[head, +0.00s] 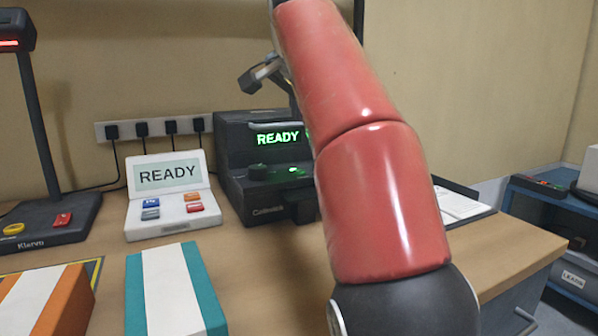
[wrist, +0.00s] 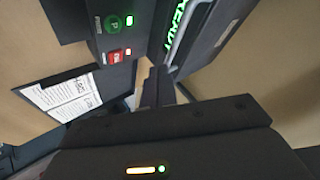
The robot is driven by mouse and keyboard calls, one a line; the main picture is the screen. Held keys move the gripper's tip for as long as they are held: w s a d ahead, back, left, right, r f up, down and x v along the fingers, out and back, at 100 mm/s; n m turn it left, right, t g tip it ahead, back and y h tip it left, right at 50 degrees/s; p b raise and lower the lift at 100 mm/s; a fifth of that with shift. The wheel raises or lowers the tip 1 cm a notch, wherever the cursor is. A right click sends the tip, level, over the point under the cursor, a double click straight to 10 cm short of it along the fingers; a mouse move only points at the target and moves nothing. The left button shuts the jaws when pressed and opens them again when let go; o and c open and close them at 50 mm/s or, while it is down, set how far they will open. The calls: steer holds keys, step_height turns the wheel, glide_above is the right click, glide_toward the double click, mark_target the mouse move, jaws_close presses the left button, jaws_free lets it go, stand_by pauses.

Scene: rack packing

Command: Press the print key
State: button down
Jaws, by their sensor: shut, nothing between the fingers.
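A black printer (head: 262,205) stands on the desk with a green READY display (head: 278,137) at its top. In the wrist view it is turned on its side, with the READY display (wrist: 180,25) at the top. A round green key marked P (wrist: 113,25) and a red key (wrist: 114,57) sit on its panel, each beside a small light. The P key is probably the print key. My gripper (head: 250,80) is shut and empty, above the printer and apart from it. Its fingers also show in the wrist view (wrist: 158,82). My red arm covers the printer's right side in the head view.
A white terminal (head: 168,222) with a READY screen and several coloured keys stands left of the printer. A black stand (head: 45,220) is at far left. Striped boxes (head: 165,290) lie in front. A clipboard with paper (head: 458,205) lies at right, near the blue shelf (head: 550,215).

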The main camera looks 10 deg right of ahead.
mark_target(298, 173)
step_height(298, 173, down, 8)
steer(key=b, duration=0.6)
steer(key=shift+f, duration=0.2)
steer(key=shift+f, duration=0.1)
stand_by(1.6)
steer(key=shift+f+b, duration=0.25)
steer(key=shift+b, duration=0.05)
steer(key=shift+f+b, duration=0.35)
steer(key=shift+f, duration=0.05)
stand_by(0.5)
steer(key=shift+r, duration=0.1)
steer(key=shift+r+p, duration=0.7)
steer(key=shift+p, duration=0.2)
step_height(298, 173, up, 5)
steer(key=p, duration=0.5)
steer(key=shift+r, duration=0.1)
